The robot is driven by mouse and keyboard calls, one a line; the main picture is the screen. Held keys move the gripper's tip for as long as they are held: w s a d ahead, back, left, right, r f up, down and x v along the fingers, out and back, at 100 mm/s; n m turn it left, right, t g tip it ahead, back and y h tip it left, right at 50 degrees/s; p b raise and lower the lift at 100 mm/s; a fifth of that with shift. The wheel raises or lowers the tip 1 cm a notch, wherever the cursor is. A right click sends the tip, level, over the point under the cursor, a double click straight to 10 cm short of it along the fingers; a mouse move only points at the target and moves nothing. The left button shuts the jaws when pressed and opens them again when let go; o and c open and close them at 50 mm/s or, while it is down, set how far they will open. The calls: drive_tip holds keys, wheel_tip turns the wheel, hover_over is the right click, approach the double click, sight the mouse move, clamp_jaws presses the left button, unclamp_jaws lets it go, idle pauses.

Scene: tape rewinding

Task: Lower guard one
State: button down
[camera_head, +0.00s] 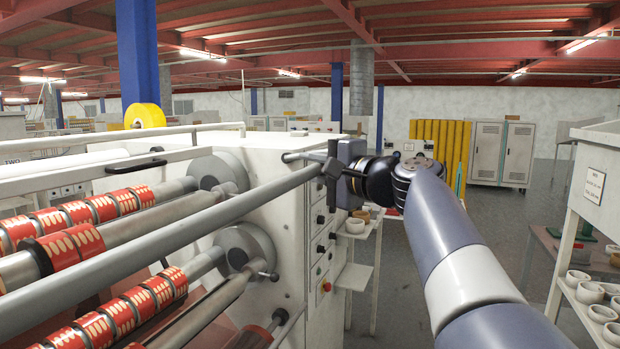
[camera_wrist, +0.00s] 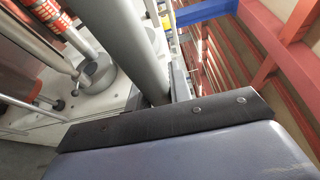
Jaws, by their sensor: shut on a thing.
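A long grey guard bar (camera_head: 170,237) runs slantwise across the front of the rewinding machine (camera_head: 283,185), from the lower left up to the machine's right end. My gripper (camera_head: 333,172) is shut on the bar near its right end, beside the machine's control panel. The bar is raised in front of the rollers. The pictures show no label telling which guard this is.
Rollers with red printed rolls (camera_head: 122,312) lie behind and below the bar. A thin white rail with a black handle (camera_head: 150,163) is above them. Shelves with tape cores (camera_head: 590,293) stand at the right. Floor is open between.

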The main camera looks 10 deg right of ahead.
wheel_tip(320, 180, down, 14)
drive_tip(key=m+t+y+b, duration=0.25)
drive_tip(key=t+b, duration=0.35)
drive_tip(key=b, duration=2)
drive_tip(key=w+a+f+b, duration=0.8)
drive_tip(key=a+f+b, duration=0.3)
drive_tip(key=f+b, duration=0.2)
drive_tip(key=shift+a+m+h+b, duration=0.2)
drive_tip(key=shift+m+h+b, duration=0.25)
drive_tip(key=shift+b, duration=0.4)
drive_tip(key=shift+w, duration=0.1)
drive_tip(key=c, duration=1.3)
unclamp_jaws()
